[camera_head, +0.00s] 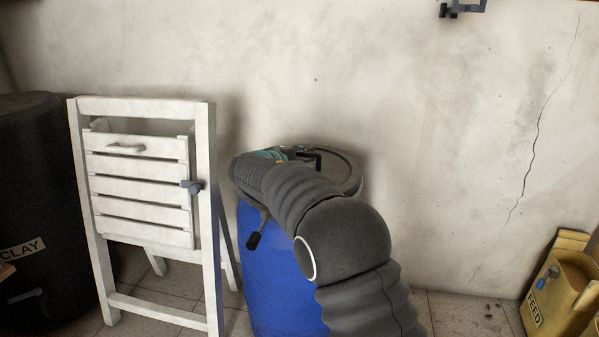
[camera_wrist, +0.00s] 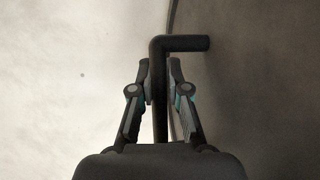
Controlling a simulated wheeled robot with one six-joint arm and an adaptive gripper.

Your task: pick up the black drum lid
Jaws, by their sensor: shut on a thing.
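The black drum lid (camera_head: 346,172) is a dark round disc at the top of the blue drum (camera_head: 262,270). My arm hides much of the rim, so I cannot tell whether lid and drum touch. A black bent handle (camera_head: 312,154) stands on the lid. My gripper (camera_head: 286,153) reaches over the lid from the left. In the wrist view my gripper (camera_wrist: 160,75) is shut on the handle (camera_wrist: 186,43), one finger on each side of the bar. The lid's dark face (camera_wrist: 265,90) fills the right half there, with its curved edge near the middle.
A white folding chair (camera_head: 140,204) stands just left of the drum. A black drum marked CLAY (camera_head: 40,180) is at the far left. A yellow FEED container (camera_head: 562,290) stands at the lower right. A cracked pale wall (camera_head: 440,130) is close behind. Some tiled floor at right is clear.

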